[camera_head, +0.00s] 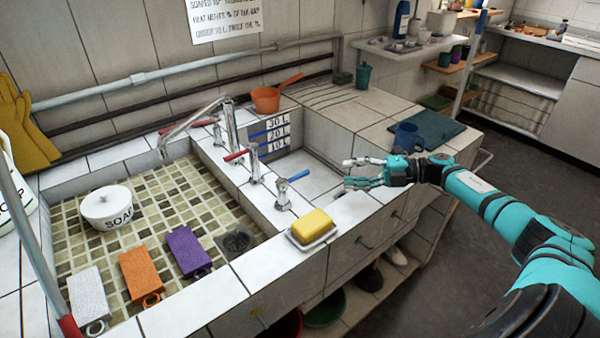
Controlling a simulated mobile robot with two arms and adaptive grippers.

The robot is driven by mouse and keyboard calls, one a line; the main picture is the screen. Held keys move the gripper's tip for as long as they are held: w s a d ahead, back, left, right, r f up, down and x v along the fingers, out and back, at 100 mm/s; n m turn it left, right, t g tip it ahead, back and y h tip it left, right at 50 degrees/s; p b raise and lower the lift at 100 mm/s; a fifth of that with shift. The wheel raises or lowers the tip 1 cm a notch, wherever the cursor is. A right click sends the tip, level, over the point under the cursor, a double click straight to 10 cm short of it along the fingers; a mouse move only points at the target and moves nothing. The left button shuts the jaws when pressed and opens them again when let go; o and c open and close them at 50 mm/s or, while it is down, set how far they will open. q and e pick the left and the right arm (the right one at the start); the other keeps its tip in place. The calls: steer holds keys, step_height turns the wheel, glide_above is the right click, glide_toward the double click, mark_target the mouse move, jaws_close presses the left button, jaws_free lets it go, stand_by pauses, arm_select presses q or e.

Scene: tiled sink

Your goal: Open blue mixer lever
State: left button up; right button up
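A mixer with a blue lever (297,175) stands on the sink divider behind the yellow sponge; its metal post (282,195) is upright and the lever sticks out to the right. A second blue lever (258,134) shows farther back, by the volume marks. Red levers sit on the same divider, one on the nearer tap (236,156). My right gripper (348,173) comes in from the right, fingers pointing left. It is open and empty, to the right of the near blue lever and apart from it. My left gripper is not in view.
A yellow sponge (314,224) on a dish sits at the front rim, close to the near mixer. A blue mug (406,137) stands behind my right gripper. The left basin holds a soap pot (108,208) and coloured blocks. An orange pan (268,99) lies at the back.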

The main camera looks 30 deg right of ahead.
glide_toward(301, 173)
steer(key=x, duration=0.3)
steer(key=p+x, duration=0.1)
steer(key=x, duration=0.4)
steer(key=shift+w+a+f+p, duration=0.25)
steer(key=shift+a+f+p, duration=0.05)
steer(key=shift+p, duration=0.1)
steer(key=shift+w+a+f, duration=0.2)
steer(key=shift+w+a, duration=0.2)
steer(key=shift+a, duration=0.1)
jaws_close()
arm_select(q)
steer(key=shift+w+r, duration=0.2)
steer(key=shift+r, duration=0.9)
